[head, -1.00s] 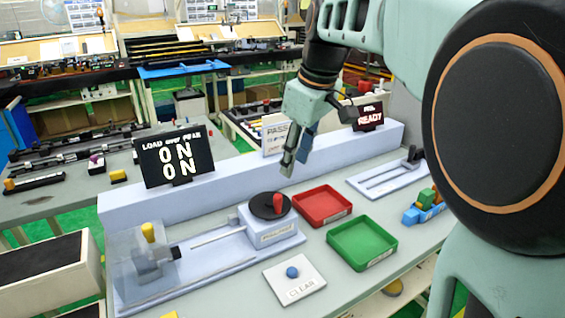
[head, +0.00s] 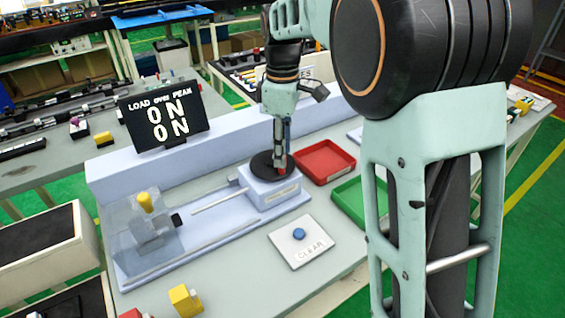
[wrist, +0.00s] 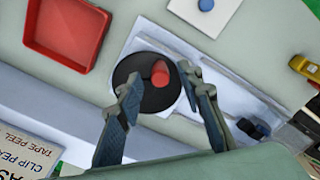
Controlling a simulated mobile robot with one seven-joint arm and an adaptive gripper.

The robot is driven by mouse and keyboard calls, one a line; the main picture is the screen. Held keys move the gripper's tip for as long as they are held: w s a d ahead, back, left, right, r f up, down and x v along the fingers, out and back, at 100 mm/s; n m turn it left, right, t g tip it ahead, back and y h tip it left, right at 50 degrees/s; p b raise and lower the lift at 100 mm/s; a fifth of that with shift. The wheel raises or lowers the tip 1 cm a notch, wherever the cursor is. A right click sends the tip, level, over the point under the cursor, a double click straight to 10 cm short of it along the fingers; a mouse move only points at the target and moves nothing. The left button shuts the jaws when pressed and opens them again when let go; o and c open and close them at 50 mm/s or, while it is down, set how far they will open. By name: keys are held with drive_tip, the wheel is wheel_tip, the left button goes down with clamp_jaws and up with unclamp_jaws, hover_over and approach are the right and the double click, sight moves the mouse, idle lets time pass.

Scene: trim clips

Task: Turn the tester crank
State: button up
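The tester crank is a black disc (head: 262,163) with a red upright handle (head: 283,171), on a pale block of the tester. My gripper (head: 279,158) points down right over the handle in the head view and partly hides it. In the wrist view my gripper (wrist: 158,88) has its two fingers spread, one on each side of the red handle (wrist: 160,74) above the black disc (wrist: 146,92). I cannot tell whether a finger touches the handle. The display (head: 165,112) reads "LOAD over PEAK 0N 0N".
A red tray (head: 325,160) and a green tray (head: 362,203) lie right of the tester. A white pad with a blue CLEAR button (head: 299,234) is in front. A clear guarded fixture with a yellow knob (head: 145,203) is at left. A pale raised ledge runs behind.

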sight(272, 156)
drive_tip(key=shift+f, duration=2.05)
drive_tip(key=shift+c, duration=0.6)
clamp_jaws()
